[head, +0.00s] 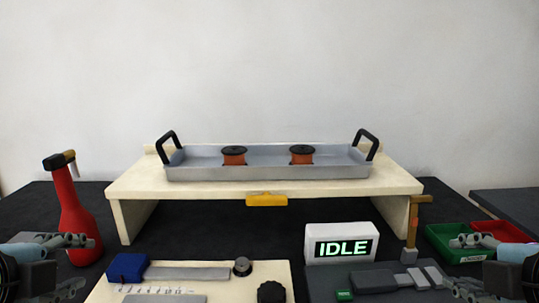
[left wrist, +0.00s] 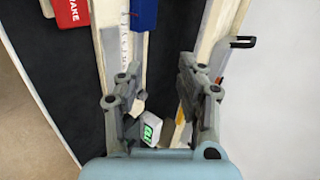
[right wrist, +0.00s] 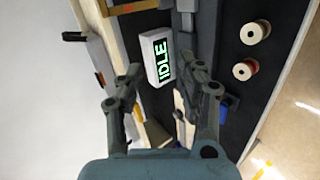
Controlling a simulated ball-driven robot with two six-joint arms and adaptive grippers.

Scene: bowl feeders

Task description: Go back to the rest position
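My left gripper (head: 88,264) is at the left edge of the head view, beside the red bottle (head: 75,215). In the left wrist view its fingers (left wrist: 158,70) are spread apart with nothing between them. My right gripper (head: 458,265) is at the right edge of the head view, near the green bin (head: 452,244). In the right wrist view its fingers (right wrist: 158,70) are also spread and empty. Both grippers are apart from the grey tray (head: 265,173), which stands on the cream bench (head: 400,185) with two black-topped orange spools (head: 233,157) (head: 301,156) in it.
A white box (head: 341,243) reads IDLE. A measuring board (head: 245,288) with a blue block (head: 127,267) lies front left; a dark plate (head: 320,287) lies front right. A red bin (head: 497,231) is at right. The right wrist view shows two more spools (right wrist: 255,32) (right wrist: 245,69).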

